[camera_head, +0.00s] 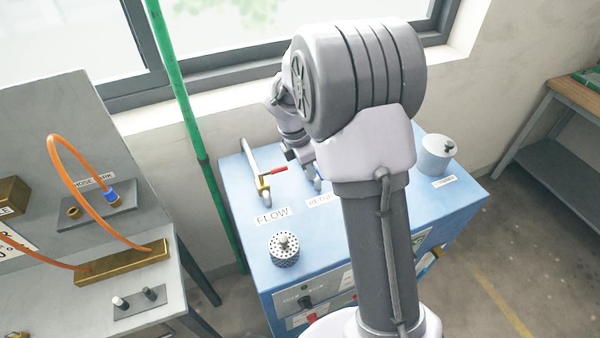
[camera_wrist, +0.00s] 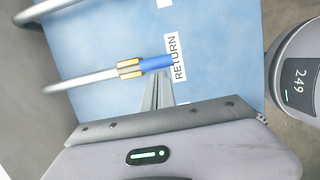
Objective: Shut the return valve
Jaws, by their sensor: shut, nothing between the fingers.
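The return valve shows in the wrist view with a brass body (camera_wrist: 130,68) on a grey pipe (camera_wrist: 80,80). Its blue lever (camera_wrist: 157,63) points right, roughly in line with the pipe, toward the RETURN label (camera_wrist: 178,57). My gripper (camera_wrist: 157,80) is shut and empty. Its fingertips are right beside the lever, on its lower side in the wrist view. I cannot tell whether they touch it.
The flow valve, with a red lever (camera_head: 275,170) across its pipe, stands left of the return valve on the blue cabinet (camera_head: 235,180). A white canister (camera_head: 437,155) stands at right. A green pole (camera_head: 190,120) rises at left.

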